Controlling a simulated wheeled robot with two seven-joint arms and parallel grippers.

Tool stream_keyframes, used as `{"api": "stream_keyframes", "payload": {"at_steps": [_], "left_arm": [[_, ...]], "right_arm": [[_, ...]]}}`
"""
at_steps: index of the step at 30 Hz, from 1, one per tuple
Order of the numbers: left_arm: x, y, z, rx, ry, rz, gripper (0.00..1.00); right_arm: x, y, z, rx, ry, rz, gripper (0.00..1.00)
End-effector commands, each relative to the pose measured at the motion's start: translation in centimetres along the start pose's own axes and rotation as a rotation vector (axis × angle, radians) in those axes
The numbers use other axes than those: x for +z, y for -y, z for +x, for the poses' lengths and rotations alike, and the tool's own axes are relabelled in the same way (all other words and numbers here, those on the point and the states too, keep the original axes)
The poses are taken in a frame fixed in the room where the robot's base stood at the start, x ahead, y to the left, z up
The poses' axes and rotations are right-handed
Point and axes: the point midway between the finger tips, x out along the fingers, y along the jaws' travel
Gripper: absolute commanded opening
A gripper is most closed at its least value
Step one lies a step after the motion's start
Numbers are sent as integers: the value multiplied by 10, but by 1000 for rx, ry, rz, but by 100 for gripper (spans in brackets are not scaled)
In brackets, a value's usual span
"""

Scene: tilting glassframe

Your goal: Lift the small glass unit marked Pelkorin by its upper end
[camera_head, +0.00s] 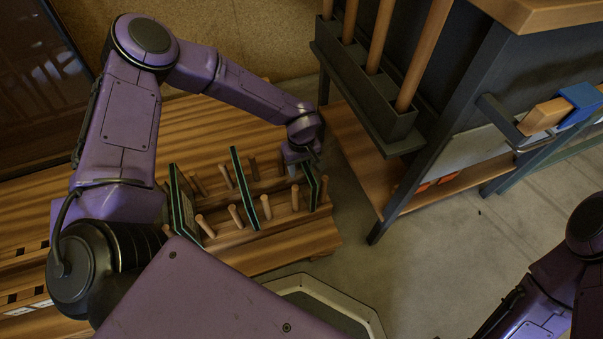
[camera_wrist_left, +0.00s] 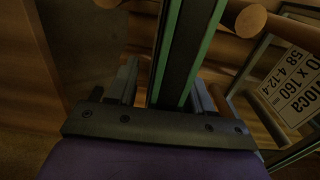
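Three upright glass units with green edges stand among wooden pegs in the head view: a left one (camera_head: 182,203), a taller middle one (camera_head: 244,188) and a small right one (camera_head: 311,188). No name can be read on them there, so I cannot tell which is Pelkorin. My left gripper (camera_head: 302,158) is at the upper end of the small right unit. In the left wrist view, the gripper (camera_wrist_left: 165,95) has its fingers on either side of a green-edged unit (camera_wrist_left: 185,50), with a narrow gap visible at the left finger. My right gripper is out of view.
Wooden pegs (camera_head: 236,216) stand close around the units on the slatted bench (camera_head: 285,240). A dark rack (camera_head: 365,90) rises close to the right. Floor (camera_head: 460,260) is clear beyond.

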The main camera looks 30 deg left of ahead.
Motion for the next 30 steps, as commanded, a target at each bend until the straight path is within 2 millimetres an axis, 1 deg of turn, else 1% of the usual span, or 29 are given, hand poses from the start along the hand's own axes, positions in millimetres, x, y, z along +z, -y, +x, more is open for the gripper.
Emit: {"api": "stream_keyframes", "payload": {"at_steps": [1,2,3,4,5,14,16,17,20,24,27,30], "left_arm": [[0,0,0,0,0,0,38],[0,0,0,0,0,0,28],[0,0,0,-1,0,0,15],[0,0,0,-1,0,0,6],[0,0,0,-1,0,0,0],[0,0,-2,1,0,0,0],[0,0,-7,1,0,-1,0],[0,-1,-12,2,0,-1,0],[0,-1,-34,4,-1,0,0],[0,-1,-67,3,-1,0,0],[0,-1,-86,3,0,1,0],[0,-1,-97,3,0,1,0]], "right_arm": [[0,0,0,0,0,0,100],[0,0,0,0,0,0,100],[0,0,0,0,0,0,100],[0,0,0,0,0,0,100],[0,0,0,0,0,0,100],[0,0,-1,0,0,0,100],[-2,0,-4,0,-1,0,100],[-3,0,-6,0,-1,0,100],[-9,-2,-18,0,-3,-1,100],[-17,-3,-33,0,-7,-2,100],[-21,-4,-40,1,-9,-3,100],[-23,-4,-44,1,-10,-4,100]]}}
